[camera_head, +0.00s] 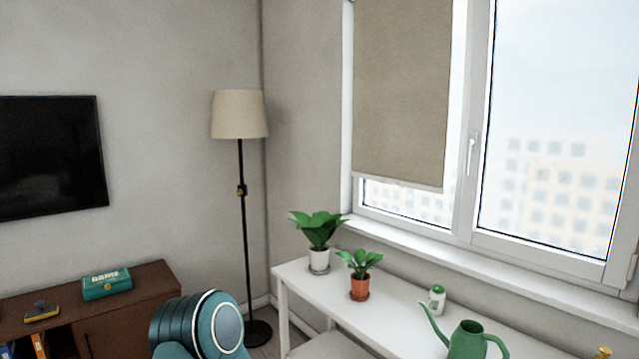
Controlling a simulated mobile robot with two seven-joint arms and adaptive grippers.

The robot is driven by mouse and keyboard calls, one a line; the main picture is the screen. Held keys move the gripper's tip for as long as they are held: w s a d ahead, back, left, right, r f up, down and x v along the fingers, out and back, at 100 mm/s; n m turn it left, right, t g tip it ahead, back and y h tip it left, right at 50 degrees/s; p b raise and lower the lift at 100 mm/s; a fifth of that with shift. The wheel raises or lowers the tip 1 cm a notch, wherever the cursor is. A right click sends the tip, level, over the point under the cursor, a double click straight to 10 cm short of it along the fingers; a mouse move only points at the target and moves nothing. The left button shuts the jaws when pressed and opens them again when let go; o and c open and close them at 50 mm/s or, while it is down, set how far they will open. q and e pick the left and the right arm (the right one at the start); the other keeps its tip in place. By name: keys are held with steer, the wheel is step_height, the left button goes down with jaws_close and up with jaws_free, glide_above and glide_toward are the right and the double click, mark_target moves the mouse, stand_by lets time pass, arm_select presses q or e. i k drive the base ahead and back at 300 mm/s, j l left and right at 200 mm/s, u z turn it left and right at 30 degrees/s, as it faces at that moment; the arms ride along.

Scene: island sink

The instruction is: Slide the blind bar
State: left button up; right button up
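A beige roller blind (402,95) hangs over the left window pane and covers most of it. Its bottom bar (398,182) is a thin light strip a little above the sill, with a narrow band of glass showing below. A teal, rounded part of my own arm shows at the bottom, left of the white table. Neither of my grippers is in the picture, and nothing of mine touches the blind or its bar.
A floor lamp (240,115) stands in the corner. A brown cabinet (140,290) is at left.

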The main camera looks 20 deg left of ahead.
mark_target(381, 180)
steer(key=u, duration=0.25)
steer(key=i+j+z, duration=0.2)
steer(key=z, duration=0.25)
steer(key=i+j+z, duration=0.15)
steer(key=j+z, duration=0.15)
steer(key=z, duration=0.15)
steer(key=i+j+z, duration=0.1)
steer(key=j, duration=0.2)
steer(key=i+j+z, duration=0.1)
steer(key=j, duration=0.2)
steer(key=i+j, duration=0.1)
steer(key=j, duration=0.25)
steer(key=i+j, duration=0.1)
steer(key=j, duration=0.25)
steer(key=i+j+z, duration=0.1)
steer(key=j, duration=0.3)
steer(key=i+j, duration=0.15)
steer(key=j, duration=0.2)
steer(key=i+j, duration=0.1)
steer(key=j, duration=0.3)
steer(key=i+j+z, duration=0.1)
steer(key=j, duration=0.3)
